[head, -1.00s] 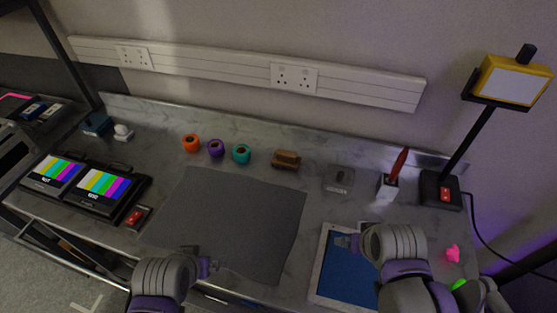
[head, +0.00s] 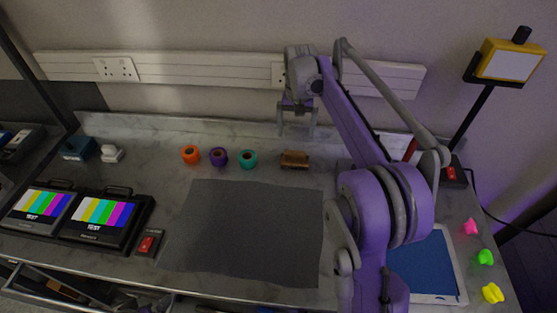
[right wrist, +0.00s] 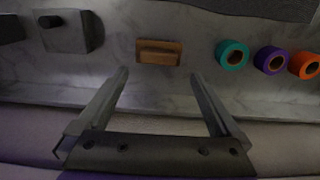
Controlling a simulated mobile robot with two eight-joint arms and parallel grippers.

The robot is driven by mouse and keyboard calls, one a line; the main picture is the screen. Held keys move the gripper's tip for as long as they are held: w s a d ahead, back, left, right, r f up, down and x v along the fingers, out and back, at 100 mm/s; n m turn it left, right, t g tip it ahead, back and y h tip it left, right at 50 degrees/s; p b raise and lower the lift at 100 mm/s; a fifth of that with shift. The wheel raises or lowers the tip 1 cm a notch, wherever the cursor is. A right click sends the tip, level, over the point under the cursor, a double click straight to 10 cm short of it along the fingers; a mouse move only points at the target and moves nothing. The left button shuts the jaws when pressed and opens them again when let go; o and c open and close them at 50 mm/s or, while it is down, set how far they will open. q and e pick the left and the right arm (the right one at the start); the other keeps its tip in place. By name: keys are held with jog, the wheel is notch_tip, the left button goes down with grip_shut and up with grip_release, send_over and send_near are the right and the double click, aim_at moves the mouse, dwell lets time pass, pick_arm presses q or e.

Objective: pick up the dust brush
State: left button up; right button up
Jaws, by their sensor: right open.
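The dust brush (head: 294,159), a small brown wooden block shape, lies on the grey bench top near the back wall. My right gripper (head: 297,136) hangs over the back of the bench, just above and behind the brush in the head view. In the right wrist view the brush (right wrist: 158,52) shows just past the fingertips, centred between the two open fingers (right wrist: 159,75). The fingers are apart, with nothing between them. The brush's bristles cannot be made out. My left gripper is not in view.
Teal (head: 247,159), purple (head: 219,157) and orange (head: 190,154) tape rolls stand left of the brush. A dark mat (head: 252,232) lies in front. A wall socket rail (head: 200,77) runs behind. My right arm hides part of the bench's right side.

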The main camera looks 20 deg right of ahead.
send_over(295, 152)
jog(key=f, duration=0.5)
jog(key=shift+s, duration=0.35)
jog(key=f, duration=0.5)
jog(key=shift+w+f, duration=0.25)
jog(key=shift+w, duration=0.1)
jog(key=c, duration=1.2)
notch_tip(295, 152, up, 10)
jog(key=shift+r, duration=0.1)
